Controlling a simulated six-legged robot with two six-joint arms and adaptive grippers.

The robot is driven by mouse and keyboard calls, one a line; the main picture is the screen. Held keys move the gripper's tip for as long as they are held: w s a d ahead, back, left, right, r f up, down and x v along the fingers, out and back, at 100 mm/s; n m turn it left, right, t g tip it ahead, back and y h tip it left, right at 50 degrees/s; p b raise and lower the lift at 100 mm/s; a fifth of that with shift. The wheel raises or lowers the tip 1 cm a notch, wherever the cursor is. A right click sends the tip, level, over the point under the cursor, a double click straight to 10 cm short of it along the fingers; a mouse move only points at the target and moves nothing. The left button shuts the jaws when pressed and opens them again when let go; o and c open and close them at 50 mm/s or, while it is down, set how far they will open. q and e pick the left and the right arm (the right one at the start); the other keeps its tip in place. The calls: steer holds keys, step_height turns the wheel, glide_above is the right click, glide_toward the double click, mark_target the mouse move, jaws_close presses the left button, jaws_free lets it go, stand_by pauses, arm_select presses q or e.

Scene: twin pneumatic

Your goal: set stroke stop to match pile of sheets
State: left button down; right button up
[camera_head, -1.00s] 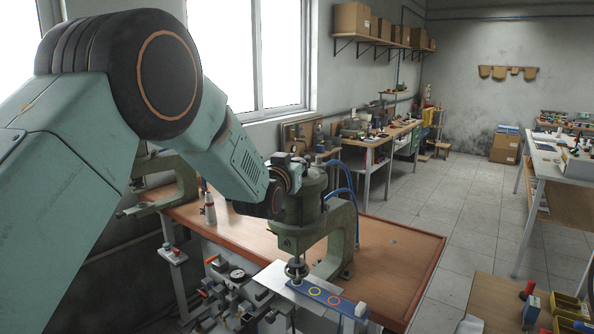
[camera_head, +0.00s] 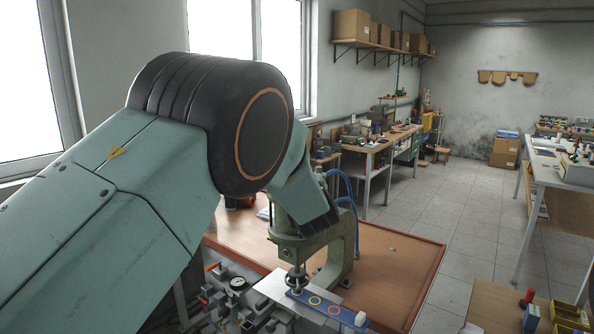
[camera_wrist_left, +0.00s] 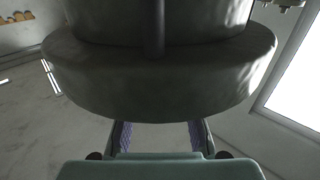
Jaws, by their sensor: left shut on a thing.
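The green press (camera_head: 312,258) stands on the wooden bench, its ram (camera_head: 297,278) pointing down over a pale flat sheet or plate (camera_head: 268,288); whether it is a pile cannot be told. A blue strip (camera_head: 328,308) with a yellow and an orange ring lies beside it. In the left wrist view, a broad dark rounded body (camera_wrist_left: 160,80) fills the centre and covers the fingertips of my left gripper (camera_wrist_left: 159,138). The gripper is shut, apparently on the stroke stop; the grip itself is hidden.
A small white block (camera_head: 360,319) is at the strip's right end.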

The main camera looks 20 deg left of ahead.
arm_select(q)
steer(key=shift+r, duration=0.15)
steer(key=c, duration=1.1)
jaws_free()
steer(key=shift+o, duration=0.2)
step_height(320, 180, up, 8)
steer(key=shift+s+r, duration=0.1)
steer(key=shift+r, duration=0.85)
